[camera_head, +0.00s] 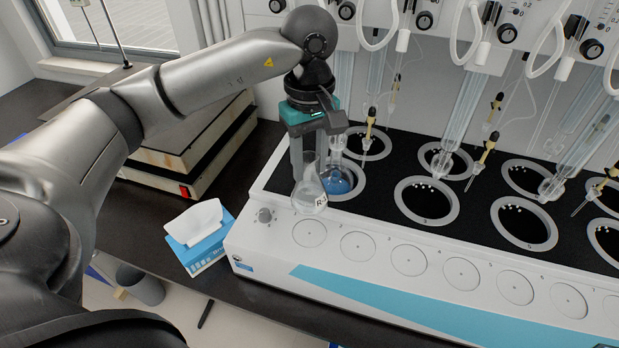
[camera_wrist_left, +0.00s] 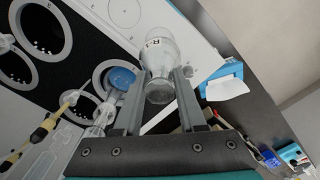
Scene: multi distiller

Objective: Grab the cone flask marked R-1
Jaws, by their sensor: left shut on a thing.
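A clear glass cone flask (camera_head: 309,196) with a label reading R-1 hangs from my left gripper (camera_head: 309,172). It is over the front left part of the distiller, in front of the first well. In the left wrist view, the flask (camera_wrist_left: 161,54) has its neck between the two fingers of my left gripper (camera_wrist_left: 158,90), which are shut on it. Its wide base points away from the wrist. I cannot tell from the head view whether its base touches the white surface. My right gripper is not in view.
The white distiller (camera_head: 262,243) has several black wells with grey rings; blue shows in the nearest one (camera_head: 338,182). Glass tubes and yellow-handled probes (camera_head: 370,122) stand close behind the gripper. A blue tissue box (camera_head: 205,243) sits left of the distiller on the dark bench (camera_head: 140,225).

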